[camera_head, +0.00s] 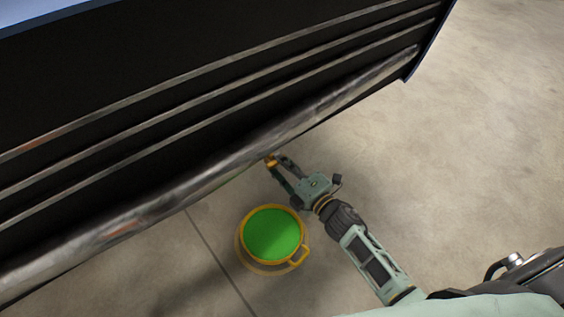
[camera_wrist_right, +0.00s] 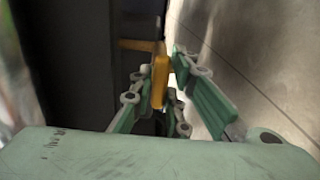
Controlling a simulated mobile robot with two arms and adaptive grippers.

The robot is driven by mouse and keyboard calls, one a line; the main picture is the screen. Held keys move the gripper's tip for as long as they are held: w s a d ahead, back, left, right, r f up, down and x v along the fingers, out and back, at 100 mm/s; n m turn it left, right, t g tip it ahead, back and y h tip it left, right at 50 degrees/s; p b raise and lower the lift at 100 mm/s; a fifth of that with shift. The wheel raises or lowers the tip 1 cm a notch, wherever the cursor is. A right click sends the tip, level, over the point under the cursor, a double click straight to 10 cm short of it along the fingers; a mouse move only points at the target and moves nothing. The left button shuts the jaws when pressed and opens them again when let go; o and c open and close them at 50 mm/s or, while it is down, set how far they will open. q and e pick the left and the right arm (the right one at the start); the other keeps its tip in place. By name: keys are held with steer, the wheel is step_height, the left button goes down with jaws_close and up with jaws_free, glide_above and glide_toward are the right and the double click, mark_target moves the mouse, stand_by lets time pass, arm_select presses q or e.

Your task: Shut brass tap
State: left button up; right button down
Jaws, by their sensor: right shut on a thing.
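The brass tap (camera_head: 271,160) shows as a small golden piece at the lower edge of the dark slatted body, mostly hidden by my fingers. My right gripper (camera_head: 277,163) reaches up to it from the lower right and is shut on it. In the right wrist view the yellow tap (camera_wrist_right: 158,84) stands between the two green fingers of my right gripper (camera_wrist_right: 160,88), with a part stretching left at its top. Whether the tap is open or shut is hard to tell. My left gripper is not in view.
The dark slatted body (camera_head: 200,85) with a worn metal bar (camera_head: 215,178) fills the upper left. A yellow-rimmed pot (camera_head: 271,234) with a green inside stands on the concrete floor just below my right gripper. The floor at the right is clear.

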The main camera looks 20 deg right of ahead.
steer(key=shift+d+f, duration=0.1)
steer(key=shift+f, duration=0.1)
steer(key=c, duration=1.8)
jaws_free()
steer(key=shift+o, duration=0.4)
steer(key=shift+r, duration=0.1)
steer(key=v, duration=1.2)
